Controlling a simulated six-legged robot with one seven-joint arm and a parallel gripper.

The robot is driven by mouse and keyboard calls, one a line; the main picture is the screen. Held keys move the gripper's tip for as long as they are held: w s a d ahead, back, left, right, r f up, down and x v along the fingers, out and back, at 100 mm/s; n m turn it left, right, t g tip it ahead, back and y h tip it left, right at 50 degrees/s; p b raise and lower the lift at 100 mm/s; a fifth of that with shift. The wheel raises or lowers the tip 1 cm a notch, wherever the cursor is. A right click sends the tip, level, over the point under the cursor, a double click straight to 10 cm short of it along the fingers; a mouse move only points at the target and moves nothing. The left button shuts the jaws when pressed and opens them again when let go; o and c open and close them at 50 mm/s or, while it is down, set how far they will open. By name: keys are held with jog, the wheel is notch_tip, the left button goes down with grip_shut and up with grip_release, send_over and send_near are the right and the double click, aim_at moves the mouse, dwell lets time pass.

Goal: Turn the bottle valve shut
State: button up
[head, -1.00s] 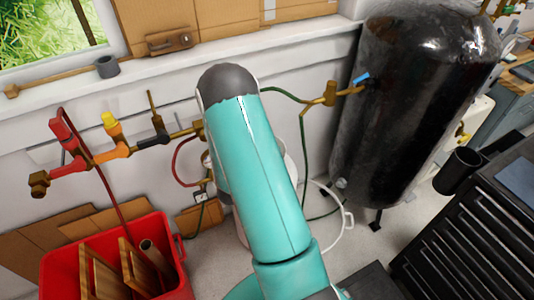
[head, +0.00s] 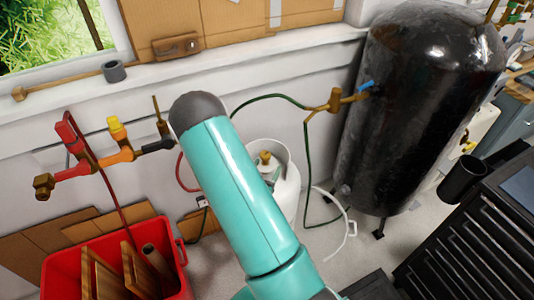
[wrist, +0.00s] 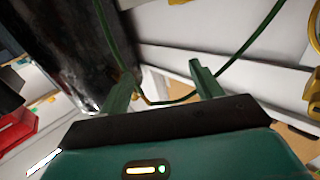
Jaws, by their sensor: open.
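A white gas bottle (head: 288,190) stands on the floor against the wall, partly hidden behind my teal arm in the head view. Its brass valve (head: 264,158) shows on top, just right of my arm. I cannot tell how far the valve is turned. My gripper (wrist: 161,84) shows in the wrist view with its two green fingers apart and nothing between them. A green hose (wrist: 252,38) passes beyond the fingertips. I cannot make out the bottle or its valve in the wrist view.
A large black tank (head: 415,110) stands to the right, with a brass fitting (head: 336,99) on its line. Red, yellow and black valves (head: 115,145) line the wall at left. A red bin (head: 85,270) and black drawers (head: 480,240) flank the floor.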

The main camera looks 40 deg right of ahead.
aim_at(268, 152)
notch_tip(268, 152, down, 6)
jog(key=w+n+t+y, duration=0.2)
jog(key=n+t, duration=0.1)
jog(key=t, duration=0.1)
jog(key=x, duration=0.8)
jog(key=f+x, duration=0.1)
jog(key=x, duration=0.4)
jog(key=shift+w+a, duration=0.1)
jog(key=shift+w, duration=0.25)
jog(key=c, duration=1)
jog(key=shift+r+m+g+h, duration=0.15)
jog(key=shift+m+g+h, duration=0.55)
jog(key=shift+m+g, duration=0.75)
jog(key=shift+s+m+g+h, duration=0.15)
jog(key=shift+m+g+h, duration=0.3)
jog(key=shift+g, duration=0.5)
jog(key=shift+s+m+g+h, duration=0.15)
jog(key=shift+m+g+h, duration=0.3)
jog(key=shift+g, duration=0.45)
